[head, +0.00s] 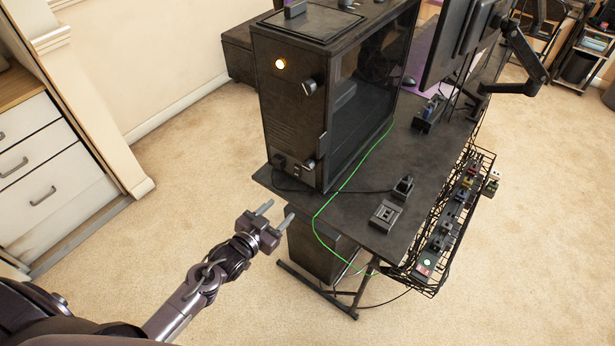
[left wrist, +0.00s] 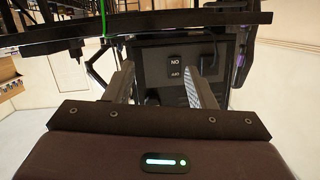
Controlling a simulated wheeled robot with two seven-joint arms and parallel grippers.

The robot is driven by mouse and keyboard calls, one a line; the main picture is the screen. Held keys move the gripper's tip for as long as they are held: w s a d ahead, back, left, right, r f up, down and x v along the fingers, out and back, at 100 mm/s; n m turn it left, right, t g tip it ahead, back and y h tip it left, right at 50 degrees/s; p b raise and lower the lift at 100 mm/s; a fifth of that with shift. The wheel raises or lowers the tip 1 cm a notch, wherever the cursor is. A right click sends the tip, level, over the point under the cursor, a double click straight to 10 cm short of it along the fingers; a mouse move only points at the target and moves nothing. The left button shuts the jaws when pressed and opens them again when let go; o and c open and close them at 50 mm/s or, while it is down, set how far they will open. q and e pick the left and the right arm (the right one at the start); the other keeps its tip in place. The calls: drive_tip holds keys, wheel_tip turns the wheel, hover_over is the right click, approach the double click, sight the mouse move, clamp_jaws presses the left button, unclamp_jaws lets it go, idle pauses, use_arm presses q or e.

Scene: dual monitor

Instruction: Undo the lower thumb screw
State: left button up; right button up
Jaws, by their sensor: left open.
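The black computer tower (head: 290,125) stands on the desk, its narrow panel facing my left arm. A dark-and-silver thumb screw (head: 309,86) sticks out high on the panel's right edge. The lower thumb screw (head: 309,164) sits near the bottom of the same edge. My left gripper (head: 276,214) is open and empty, in front of and below the desk's left corner, well apart from the lower screw. In the left wrist view its two fingers (left wrist: 158,75) stand apart with nothing between them; I cannot make out the lower screw there. My right gripper is not in view.
The dark desk (head: 365,236) has its edge close by my left gripper. A black box (head: 322,250) stands under it. A green cable (head: 342,187) runs past the tower and over the edge. A wire basket (head: 455,225) hangs on the right. Carpet left of the desk is clear.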

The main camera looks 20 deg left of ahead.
use_arm(q)
drive_tip(key=m+t+h, duration=0.1)
drive_tip(key=t+h, duration=0.1)
approach(306, 167)
drive_tip(key=w, duration=0.1)
drive_tip(key=x, duration=0.6)
drive_tip(key=shift+w+d, duration=0.25)
drive_tip(key=shift+w+d+f, duration=0.1)
drive_tip(key=shift+w+d, duration=0.1)
drive_tip(key=shift+w, duration=0.4)
drive_tip(key=c, duration=1)
drive_tip(key=shift+o, duration=0.2)
drive_tip(key=shift+p, duration=0.3)
